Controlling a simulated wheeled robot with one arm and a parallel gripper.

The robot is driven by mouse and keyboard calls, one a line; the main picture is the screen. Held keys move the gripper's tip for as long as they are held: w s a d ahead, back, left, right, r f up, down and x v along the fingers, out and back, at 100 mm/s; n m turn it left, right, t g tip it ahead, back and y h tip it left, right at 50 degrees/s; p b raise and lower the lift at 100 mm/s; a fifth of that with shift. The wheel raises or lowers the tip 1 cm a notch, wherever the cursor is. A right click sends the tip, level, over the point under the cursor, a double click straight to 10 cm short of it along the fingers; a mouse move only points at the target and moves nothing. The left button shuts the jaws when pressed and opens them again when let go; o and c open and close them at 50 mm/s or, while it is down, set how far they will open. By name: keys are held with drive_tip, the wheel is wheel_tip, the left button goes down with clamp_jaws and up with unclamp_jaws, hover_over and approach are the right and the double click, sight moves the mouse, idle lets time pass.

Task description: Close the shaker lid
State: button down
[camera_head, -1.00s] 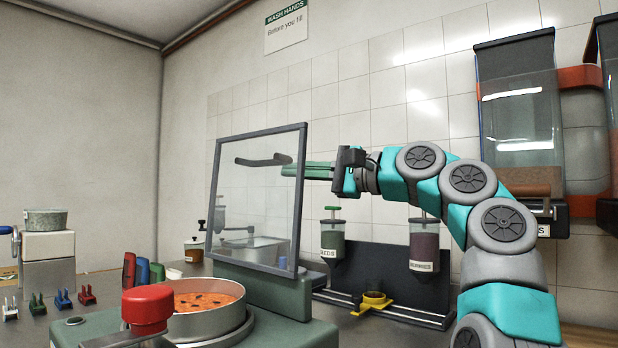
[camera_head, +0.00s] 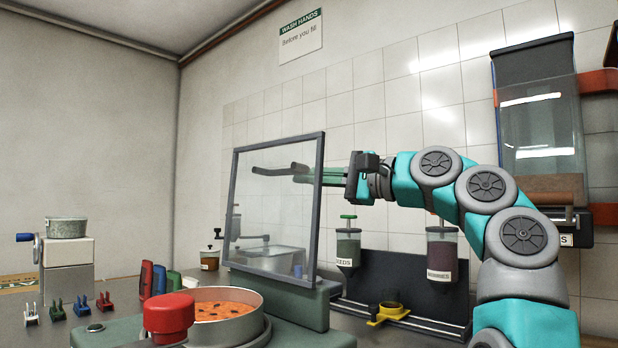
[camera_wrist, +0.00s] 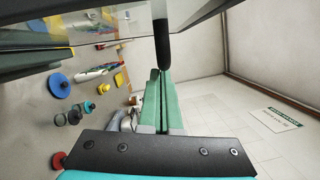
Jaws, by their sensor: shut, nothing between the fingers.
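The shaker lid (camera_head: 313,200) is a clear panel in a dark grey frame, standing steeply raised on the green shaker base (camera_head: 285,300). A round sieve pan (camera_head: 262,310) of orange contents sits on the shaker, partly behind a red knob (camera_head: 168,315).
Two hanging jars, one dark green (camera_head: 348,245) and one dark purple (camera_head: 441,248), stand on a black rack behind. A yellow ring holder (camera_head: 388,313) is below them. Several coloured clips and a grey stand (camera_head: 68,268) are at left.

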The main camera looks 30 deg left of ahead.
drive_tip(key=shift+s+a+r, duration=0.15)
drive_tip(key=shift+s+r, duration=0.1)
drive_tip(key=shift+s, duration=0.25)
idle(1.2)
drive_tip(key=shift+s+r, duration=0.1)
drive_tip(key=shift+r, duration=0.05)
